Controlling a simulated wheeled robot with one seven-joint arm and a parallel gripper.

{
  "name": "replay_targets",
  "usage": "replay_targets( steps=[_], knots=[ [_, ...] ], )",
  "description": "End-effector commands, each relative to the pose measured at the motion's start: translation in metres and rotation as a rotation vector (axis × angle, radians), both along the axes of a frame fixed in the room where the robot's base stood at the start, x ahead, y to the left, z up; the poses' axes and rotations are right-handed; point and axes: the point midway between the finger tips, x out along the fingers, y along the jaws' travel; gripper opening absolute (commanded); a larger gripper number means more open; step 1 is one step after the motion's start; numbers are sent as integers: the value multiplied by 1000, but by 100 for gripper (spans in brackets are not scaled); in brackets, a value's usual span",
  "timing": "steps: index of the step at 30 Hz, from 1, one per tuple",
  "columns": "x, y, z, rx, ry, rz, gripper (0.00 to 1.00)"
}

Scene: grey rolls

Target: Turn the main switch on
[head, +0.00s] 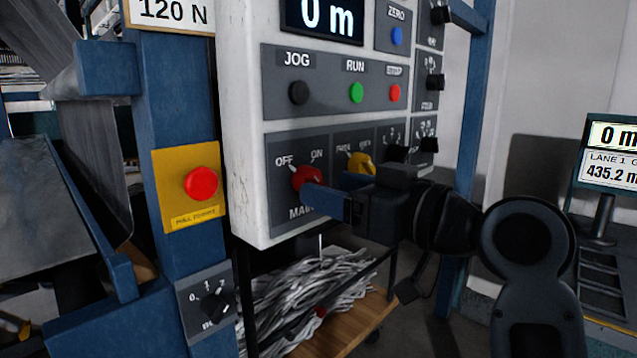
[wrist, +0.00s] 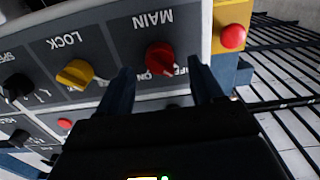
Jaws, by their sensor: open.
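The red main switch (head: 308,178) is a rotary knob above the MAIN label on the grey panel, low on the white control box. Its pointer is turned toward OFF, at the upper left in the head view. In the wrist view, the panel is upside down and the red knob (wrist: 159,57) shows between my two blue fingers. My gripper (head: 325,188) is open and comes in from the right. In the wrist view, its fingertips (wrist: 160,67) lie on either side of the knob, without visible contact. The near finger partly covers the MAIN label in the head view.
A yellow knob (head: 360,163) sits right of the main switch, partly behind my gripper. A red push button (head: 200,184) on a yellow plate is on the blue post to the left. Green (head: 356,92) and black (head: 299,92) buttons sit above.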

Motion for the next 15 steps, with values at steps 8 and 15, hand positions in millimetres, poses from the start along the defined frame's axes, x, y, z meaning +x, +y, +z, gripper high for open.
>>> replay_targets(
  steps=[8, 15],
  knots=[
    [19, 24, 0, 1, 0, -1, 66],
    [21, 27, -1, 1, 1, -1, 66]
  ],
)
